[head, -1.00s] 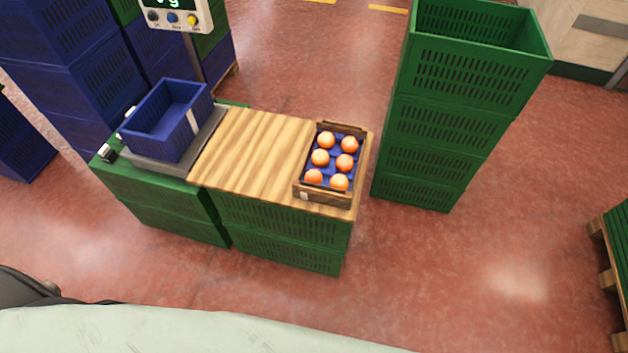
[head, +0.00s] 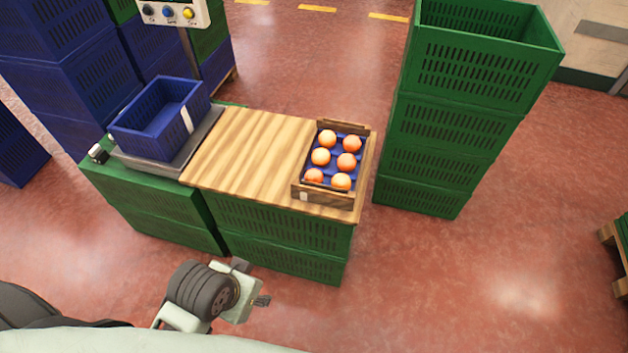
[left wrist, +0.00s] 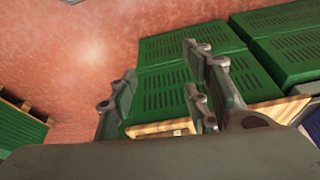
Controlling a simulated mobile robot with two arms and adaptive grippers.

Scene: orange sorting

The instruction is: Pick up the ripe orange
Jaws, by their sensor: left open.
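Several oranges, one of them at the back left (head: 327,139), sit in a small wooden crate (head: 322,198) with a blue liner. The crate stands on the right end of the wooden tabletop (head: 245,150). All the fruit looks orange; I cannot tell from colour which one counts as ripe. My left gripper (head: 252,284) is at the lower left, in front of the table and well apart from the crate. In the left wrist view its fingers (left wrist: 160,78) are spread and empty. My right gripper is not in view.
A blue crate (head: 152,128) sits on a scale at the table's left, below a display (head: 170,12). Green crates (head: 465,70) are stacked tall just right of the table. Blue crates (head: 65,75) are stacked at the far left. The tabletop's middle and the floor in front are clear.

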